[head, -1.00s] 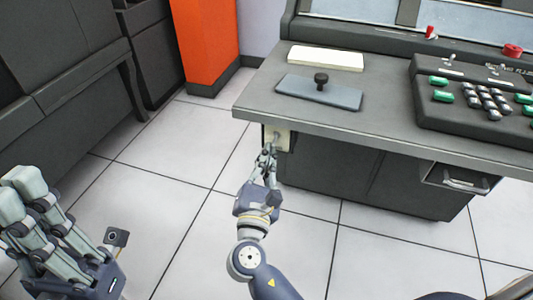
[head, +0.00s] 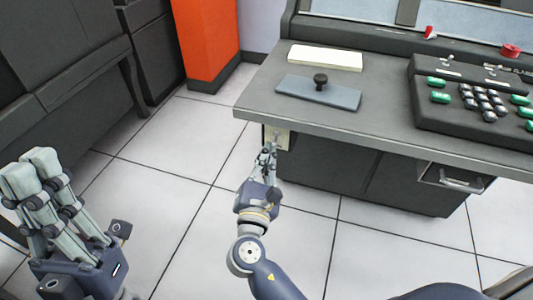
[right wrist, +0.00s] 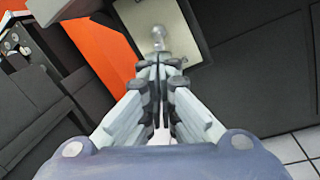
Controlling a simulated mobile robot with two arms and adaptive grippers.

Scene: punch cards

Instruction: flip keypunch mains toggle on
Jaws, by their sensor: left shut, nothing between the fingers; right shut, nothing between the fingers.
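The mains toggle (right wrist: 159,36) is a small pale lever on a cream switch plate (right wrist: 190,25), which also shows in the head view (head: 284,137) on the desk's side below the top's left end. My right gripper (head: 268,150) is shut and empty, its fingertips just in front of the plate. In the right wrist view its closed fingertips (right wrist: 158,62) lie just below the toggle; I cannot tell whether they touch it. The toggle is mostly hidden in the head view. My left gripper (head: 33,165) is shut and empty at the lower left, away from the desk.
The grey keypunch desk (head: 380,125) carries a cream card stack (head: 325,58), a plate with a black knob (head: 320,80) and a keyboard (head: 480,100). A drawer (head: 452,178) juts out below. An orange column (head: 207,40) stands behind. The floor between is clear.

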